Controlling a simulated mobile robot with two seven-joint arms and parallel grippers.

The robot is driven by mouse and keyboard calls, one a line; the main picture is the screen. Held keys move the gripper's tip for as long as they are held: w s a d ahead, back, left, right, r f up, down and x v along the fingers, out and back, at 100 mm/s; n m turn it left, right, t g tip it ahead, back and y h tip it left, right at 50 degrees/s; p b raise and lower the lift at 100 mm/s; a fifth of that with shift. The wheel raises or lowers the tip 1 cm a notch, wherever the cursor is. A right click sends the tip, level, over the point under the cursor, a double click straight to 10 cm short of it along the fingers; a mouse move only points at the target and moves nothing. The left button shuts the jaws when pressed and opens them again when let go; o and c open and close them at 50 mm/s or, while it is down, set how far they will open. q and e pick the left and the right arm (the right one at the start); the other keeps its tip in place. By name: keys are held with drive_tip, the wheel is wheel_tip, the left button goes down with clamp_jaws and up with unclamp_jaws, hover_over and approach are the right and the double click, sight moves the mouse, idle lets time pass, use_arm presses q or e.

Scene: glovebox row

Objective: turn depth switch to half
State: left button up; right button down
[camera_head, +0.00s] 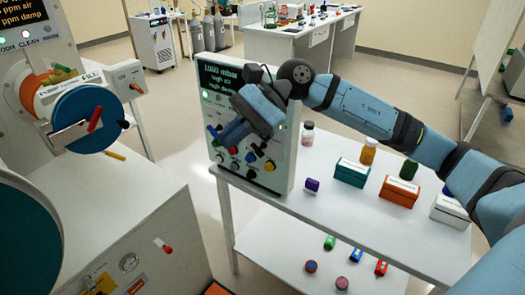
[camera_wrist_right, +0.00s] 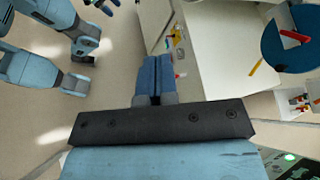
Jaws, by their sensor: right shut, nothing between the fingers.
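A white control panel (camera_head: 285,165) with a dark green-text display stands at the left end of the white table. Small coloured and black knobs sit on its lower face, among them a yellow knob (camera_head: 270,165). Their labels are too small to read, so I cannot tell which is the depth switch. My right gripper (camera_head: 222,140) is in front of the panel, pointing down and left, and covers part of its middle. Its blue fingers (camera_wrist_right: 157,62) are shut together and empty in the wrist view. I cannot tell whether they touch a knob.
The white table (camera_head: 330,205) holds a purple item (camera_head: 312,184), a teal box (camera_head: 350,173), an orange box (camera_head: 399,192) and bottles. A white cabinet with a round blue door (camera_head: 85,125) stands at the left. Open floor lies between it and the table.

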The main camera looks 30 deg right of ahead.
drive_tip(key=w+d+f+t+h+b, duration=0.1)
drive_tip(key=w+d+f+t+h, duration=0.15)
drive_tip(key=d+f+h, duration=0.35)
drive_tip(key=m+t+h+b, duration=0.1)
drive_tip(key=h, duration=0.8)
approach(257, 150)
drive_tip(key=s+d+r, duration=0.3)
drive_tip(key=s+r, duration=0.1)
drive_tip(key=r, duration=0.1)
drive_tip(key=x, duration=0.4)
drive_tip(key=a+p+x, duration=0.1)
drive_tip(key=x, duration=0.3)
drive_tip(key=w+a+x, duration=0.1)
drive_tip(key=x, duration=0.3)
drive_tip(key=shift+w+a+f, duration=0.1)
drive_tip(key=shift+w+f, duration=0.1)
drive_tip(key=shift+f, duration=0.2)
use_arm(q)
drive_tip(key=shift+w+a+f, duration=0.1)
drive_tip(key=shift+w+f, duration=0.1)
drive_tip(key=shift+f, duration=0.2)
drive_tip(key=shift+w+a+f, duration=0.1)
drive_tip(key=shift+w+f, duration=0.05)
drive_tip(key=shift+f, duration=0.25)
